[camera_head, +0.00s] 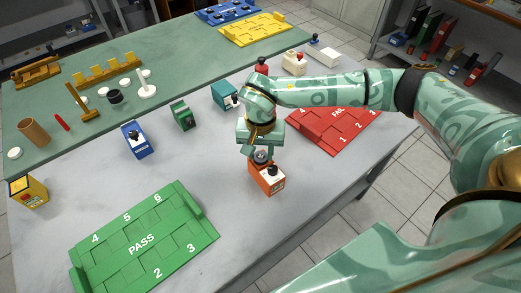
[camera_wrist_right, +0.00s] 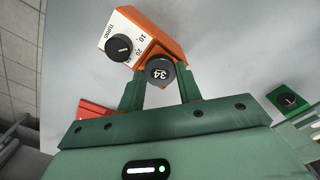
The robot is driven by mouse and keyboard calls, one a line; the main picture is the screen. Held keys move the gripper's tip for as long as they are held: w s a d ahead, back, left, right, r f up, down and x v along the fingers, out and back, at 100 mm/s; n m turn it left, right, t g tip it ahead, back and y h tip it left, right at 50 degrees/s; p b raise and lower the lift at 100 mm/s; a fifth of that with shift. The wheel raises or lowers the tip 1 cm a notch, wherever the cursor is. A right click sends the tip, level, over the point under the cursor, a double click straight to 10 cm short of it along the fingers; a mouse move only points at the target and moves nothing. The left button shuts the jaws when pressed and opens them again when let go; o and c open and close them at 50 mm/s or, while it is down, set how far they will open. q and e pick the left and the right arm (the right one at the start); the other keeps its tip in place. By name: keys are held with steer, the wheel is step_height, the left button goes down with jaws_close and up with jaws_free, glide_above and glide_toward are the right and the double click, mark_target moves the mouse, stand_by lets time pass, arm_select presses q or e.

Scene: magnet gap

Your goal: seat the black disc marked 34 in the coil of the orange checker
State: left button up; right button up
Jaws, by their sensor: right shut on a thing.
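The orange checker (camera_head: 267,179) stands on the grey table right of the green PASS board. In the right wrist view the orange checker (camera_wrist_right: 150,37) shows a white face with a black knob and numbers. The black disc marked 34 (camera_wrist_right: 160,71) is between the fingertips of my right gripper (camera_wrist_right: 160,86), which is shut on it. The disc overlaps the checker's near edge in that view; I cannot tell whether it is inside the coil, which is hidden. In the head view my right gripper (camera_head: 258,154) is just above the checker. My left gripper is not in view.
The green PASS board (camera_head: 200,222) and red FAIL board (camera_head: 335,133) flank the work spot. Blue (camera_head: 138,140), green (camera_head: 181,116), teal (camera_head: 224,95) and yellow (camera_head: 28,191) checkers stand around. Bare table lies left of the orange checker.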

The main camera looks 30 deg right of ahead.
steer(key=shift+f, duration=0.15)
steer(key=o, duration=1)
steer(key=c, duration=0.5)
steer(key=shift+r+p, duration=1.95)
steer(key=shift+r, duration=0.4)
steer(key=shift+f, duration=0.1)
